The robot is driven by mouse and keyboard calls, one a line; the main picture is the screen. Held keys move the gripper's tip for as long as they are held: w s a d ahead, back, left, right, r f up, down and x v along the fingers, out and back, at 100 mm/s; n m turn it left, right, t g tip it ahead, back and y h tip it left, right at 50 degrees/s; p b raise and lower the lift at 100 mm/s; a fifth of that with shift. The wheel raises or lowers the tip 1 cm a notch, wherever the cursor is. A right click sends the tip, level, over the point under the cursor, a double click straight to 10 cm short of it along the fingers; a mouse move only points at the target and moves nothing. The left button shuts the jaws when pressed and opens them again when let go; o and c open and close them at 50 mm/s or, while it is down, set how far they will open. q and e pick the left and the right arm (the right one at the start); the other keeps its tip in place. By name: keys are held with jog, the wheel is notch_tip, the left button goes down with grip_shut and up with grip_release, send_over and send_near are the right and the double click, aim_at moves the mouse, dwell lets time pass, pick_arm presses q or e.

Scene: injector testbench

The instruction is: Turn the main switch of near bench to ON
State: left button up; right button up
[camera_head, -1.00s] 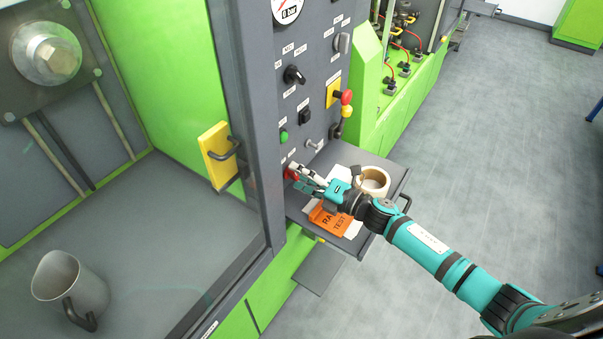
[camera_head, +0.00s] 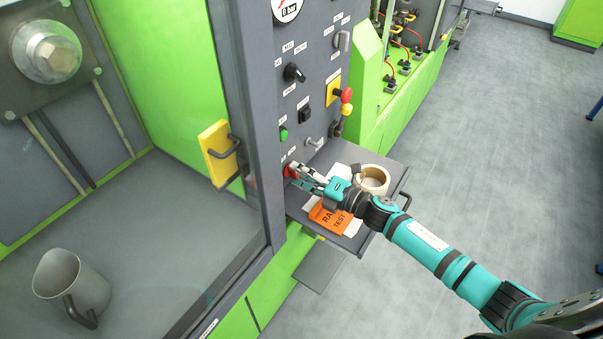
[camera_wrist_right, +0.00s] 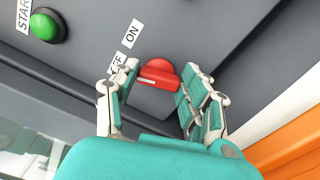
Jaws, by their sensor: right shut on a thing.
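The red main switch (camera_head: 290,170) sits low on the dark grey control panel of the near bench. In the right wrist view the red switch knob (camera_wrist_right: 158,74) shows between the two fingers, with OFF and ON labels beside it. The OFF label is partly hidden by a finger. My right gripper (camera_head: 300,174) is at the panel and shut on the switch; it also shows in the right wrist view (camera_wrist_right: 153,90). I cannot tell exactly which label the knob points to. My left gripper is not in view.
A shelf (camera_head: 292,200) below the panel holds a tape roll (camera_head: 373,178) and orange tags (camera_head: 330,217). A green START button (camera_wrist_right: 45,26) is near the switch. An emergency button (camera_head: 346,95) is higher up. A yellow-handled door (camera_head: 217,152) stands left.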

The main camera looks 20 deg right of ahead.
jog(key=m, duration=0.4)
jog(key=shift+f+p, duration=0.1)
jog(key=shift+p, duration=0.3)
jog(key=shift+f+m+p, duration=0.15)
jog(key=shift+m+p, duration=0.15)
jog(key=shift+m, duration=1.3)
jog(key=o, duration=1.2)
jog(key=shift+c, duration=0.2)
jog(key=shift+s+d, duration=0.1)
jog(key=v, duration=1.1)
jog(key=shift+s+d, duration=0.3)
